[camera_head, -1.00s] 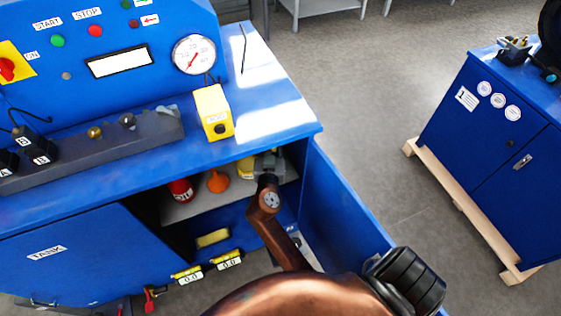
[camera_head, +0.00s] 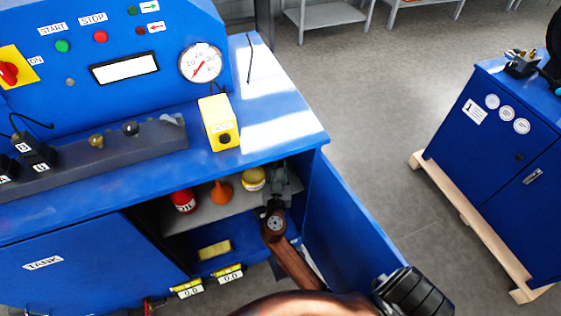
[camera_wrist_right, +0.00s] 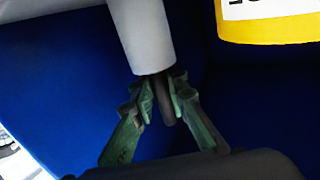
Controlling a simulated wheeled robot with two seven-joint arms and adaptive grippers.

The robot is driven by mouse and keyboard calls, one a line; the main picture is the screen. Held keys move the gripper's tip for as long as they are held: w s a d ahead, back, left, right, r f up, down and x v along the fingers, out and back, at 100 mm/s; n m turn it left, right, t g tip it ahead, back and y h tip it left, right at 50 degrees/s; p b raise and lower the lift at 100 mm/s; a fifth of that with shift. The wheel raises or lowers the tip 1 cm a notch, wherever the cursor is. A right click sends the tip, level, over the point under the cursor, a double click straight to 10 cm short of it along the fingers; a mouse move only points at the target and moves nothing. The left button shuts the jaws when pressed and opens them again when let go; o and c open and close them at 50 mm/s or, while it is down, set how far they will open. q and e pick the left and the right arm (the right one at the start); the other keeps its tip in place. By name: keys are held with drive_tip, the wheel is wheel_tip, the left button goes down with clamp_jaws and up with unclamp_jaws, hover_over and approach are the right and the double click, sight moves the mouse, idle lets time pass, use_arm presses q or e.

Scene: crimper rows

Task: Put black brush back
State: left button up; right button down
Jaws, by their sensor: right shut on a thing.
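My right gripper (camera_head: 279,180) is inside the open cabinet bay, at the right end of the inner shelf (camera_head: 232,205), close to a yellow container (camera_head: 253,180). In the right wrist view its green fingers (camera_wrist_right: 165,100) are shut on a dark narrow piece, which appears to be the black brush (camera_wrist_right: 167,112). A pale grey cylinder (camera_wrist_right: 143,35) extends upward just above the fingertips; I cannot tell whether it belongs to the brush. The brush cannot be made out in the head view.
The shelf also holds a red container (camera_head: 184,201) and an orange funnel (camera_head: 221,192). The blue cabinet door (camera_head: 345,215) stands open right beside my right arm. A yellow box (camera_head: 219,123) stands on the worktop. Two yellow tags are at the bay's lower edge.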

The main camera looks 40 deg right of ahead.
drive_tip(key=shift+f, duration=0.15)
drive_tip(key=c, duration=1.9)
unclamp_jaws()
drive_tip(key=shift+r, duration=0.25)
drive_tip(key=v, duration=0.7)
drive_tip(key=shift+s+a, duration=0.15)
drive_tip(key=shift+a, duration=0.05)
